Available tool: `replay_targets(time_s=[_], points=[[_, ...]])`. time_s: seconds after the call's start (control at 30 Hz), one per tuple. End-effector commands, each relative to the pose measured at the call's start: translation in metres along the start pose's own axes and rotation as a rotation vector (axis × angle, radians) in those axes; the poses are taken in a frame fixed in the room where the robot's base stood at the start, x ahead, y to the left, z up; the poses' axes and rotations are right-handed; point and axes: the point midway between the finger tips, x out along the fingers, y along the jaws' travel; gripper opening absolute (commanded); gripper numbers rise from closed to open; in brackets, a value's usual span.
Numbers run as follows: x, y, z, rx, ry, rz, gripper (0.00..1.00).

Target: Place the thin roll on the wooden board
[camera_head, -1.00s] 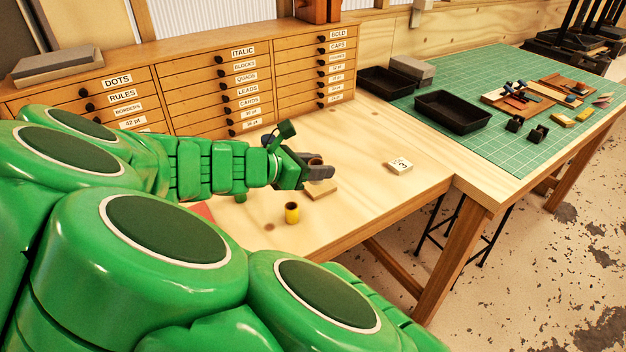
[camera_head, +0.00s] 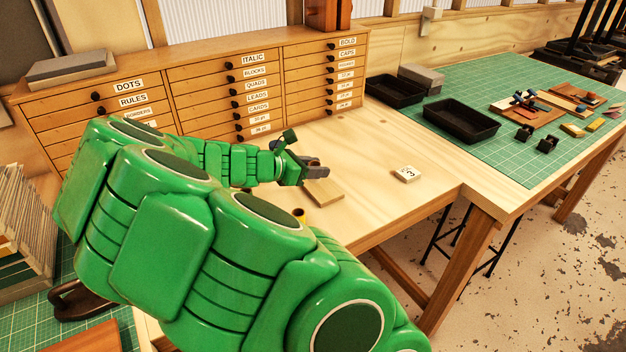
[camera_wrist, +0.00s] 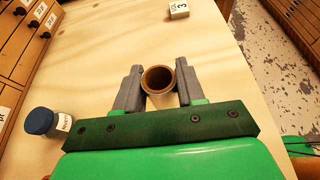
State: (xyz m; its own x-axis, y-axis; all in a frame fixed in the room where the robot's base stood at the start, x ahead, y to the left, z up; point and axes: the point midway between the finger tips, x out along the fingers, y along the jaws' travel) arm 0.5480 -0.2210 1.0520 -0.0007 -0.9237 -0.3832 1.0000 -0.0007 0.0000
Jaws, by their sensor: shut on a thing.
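In the head view only a bit of that roll (camera_head: 312,161) shows between the fingers. The board cannot be made out in the wrist view, so whether the roll's base touches it is hidden.
A blue-capped bottle (camera_wrist: 40,122) stands left in the wrist view. Drawers (camera_head: 250,90) line the back.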

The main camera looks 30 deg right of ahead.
Motion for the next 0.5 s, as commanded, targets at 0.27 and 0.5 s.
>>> replay_targets(time_s=[0.27, 0.5], points=[[0.015, 0.016, -0.017, -0.002, -0.001, -0.001, 0.1], [0.019, 0.021, -0.023, -0.002, -0.001, -0.001, 0.1]])
